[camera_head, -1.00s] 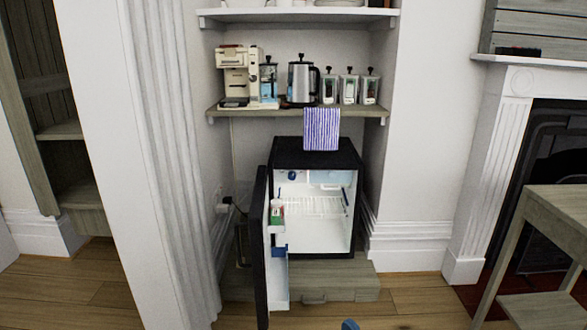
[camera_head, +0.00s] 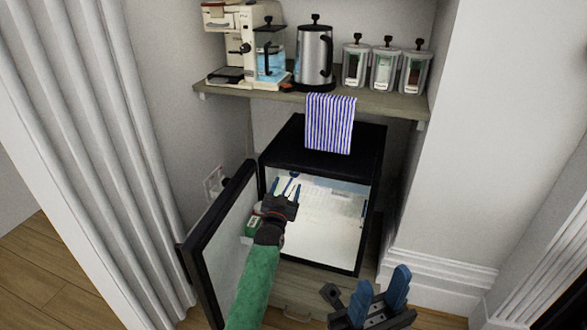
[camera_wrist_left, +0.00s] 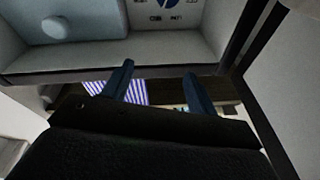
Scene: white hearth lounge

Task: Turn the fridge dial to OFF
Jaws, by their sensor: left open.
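The black mini fridge (camera_head: 330,165) has its door (camera_head: 225,235) swung open to the left. My left gripper (camera_head: 286,184) reaches into the upper left of its opening, blue fingers apart and empty. In the left wrist view, the blue-and-white dial (camera_wrist_left: 162,3) shows at the top edge, partly cut off, with small dark markings beneath it. The left fingertips (camera_wrist_left: 160,70) point towards it and are apart from it. In the head view I cannot clearly separate the dial from the blue fingers. My right gripper (camera_head: 381,283) is open and empty, low in front of the fridge.
A coffee maker (camera_head: 245,45), kettle (camera_head: 314,55) and jars (camera_head: 384,68) stand on that shelf. White walls close in the alcove's sides.

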